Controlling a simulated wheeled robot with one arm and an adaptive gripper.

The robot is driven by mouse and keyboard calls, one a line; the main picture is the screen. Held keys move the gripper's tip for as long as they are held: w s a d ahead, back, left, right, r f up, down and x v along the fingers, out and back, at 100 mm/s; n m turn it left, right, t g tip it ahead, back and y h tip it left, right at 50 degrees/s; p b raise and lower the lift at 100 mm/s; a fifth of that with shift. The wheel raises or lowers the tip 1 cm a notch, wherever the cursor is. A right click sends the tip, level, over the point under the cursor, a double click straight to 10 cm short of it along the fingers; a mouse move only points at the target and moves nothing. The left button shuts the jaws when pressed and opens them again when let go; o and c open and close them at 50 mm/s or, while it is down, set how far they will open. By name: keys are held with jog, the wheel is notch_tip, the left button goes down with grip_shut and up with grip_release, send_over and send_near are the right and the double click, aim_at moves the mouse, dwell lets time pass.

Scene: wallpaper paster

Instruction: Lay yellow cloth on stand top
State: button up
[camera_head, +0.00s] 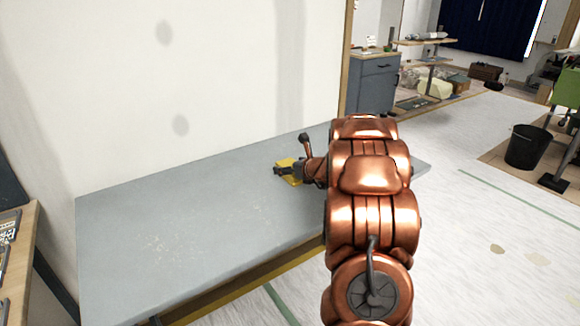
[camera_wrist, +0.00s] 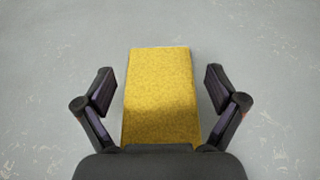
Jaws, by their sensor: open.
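The yellow cloth (camera_wrist: 160,95) is a folded or flat rectangle lying on the grey table top in the wrist view. In the head view the cloth (camera_head: 287,163) shows partly, beside and under my gripper. My gripper (camera_wrist: 159,90) is open, with one finger on each side of the cloth and a gap between each finger and its edges. The gripper (camera_head: 281,171) also shows small in the head view over the table. The near end of the cloth is hidden by the gripper body. I cannot identify the stand top for sure in these views.
The grey table (camera_head: 190,215) stands against a white wall and is otherwise clear. A blue-grey cabinet (camera_head: 372,85) and a low shelf stand at the back. A black bucket (camera_head: 527,147) is on the floor at right. A wooden-edged surface (camera_head: 18,250) is at left.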

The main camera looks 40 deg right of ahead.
jog(key=shift+r, duration=0.1)
jog(key=shift+r, duration=0.1)
jog(key=v, duration=1)
jog(key=shift+s+p, duration=0.3)
jog(key=shift+s+r, duration=0.35)
jog(key=shift+s, duration=0.3)
jog(key=shift+a, duration=0.1)
